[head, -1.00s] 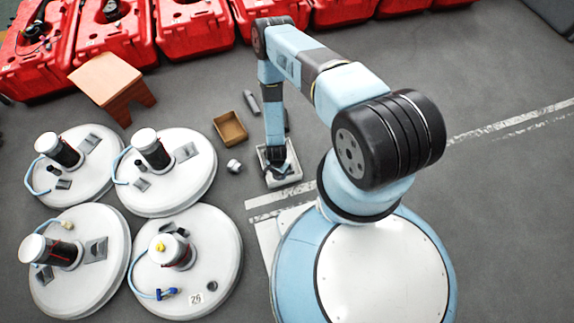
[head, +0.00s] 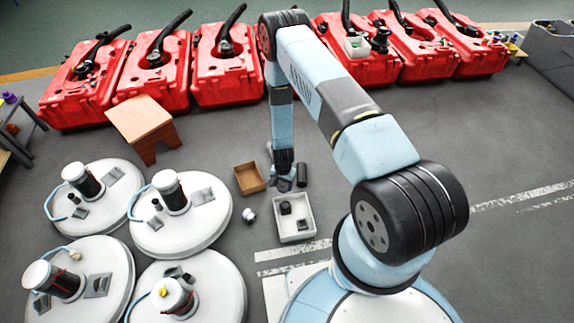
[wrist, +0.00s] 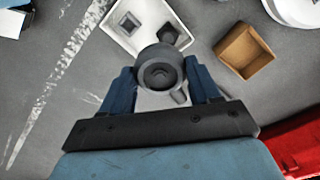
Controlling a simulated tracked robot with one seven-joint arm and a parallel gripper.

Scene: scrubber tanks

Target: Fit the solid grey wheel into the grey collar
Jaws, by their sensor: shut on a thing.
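My gripper (wrist: 161,78) has its two blue fingers on either side of a round grey piece (wrist: 160,66) with rings and a dark centre, seen end-on. I take it for the solid grey wheel; its far side is hidden. In the head view my gripper (head: 284,184) hangs low behind the white tray (head: 294,238). The held piece is too small to make out there. The tray holds a dark block (wrist: 130,23) with a round mark and another dark piece (wrist: 170,34). I cannot tell which piece is the grey collar.
An open cardboard box (head: 249,178) stands left of my gripper. A dark cylinder (head: 302,174) is close to its right. A small pale piece (head: 249,215) lies between tray and round white lids (head: 180,225). Red tanks (head: 228,75) line the back. Floor at right is clear.

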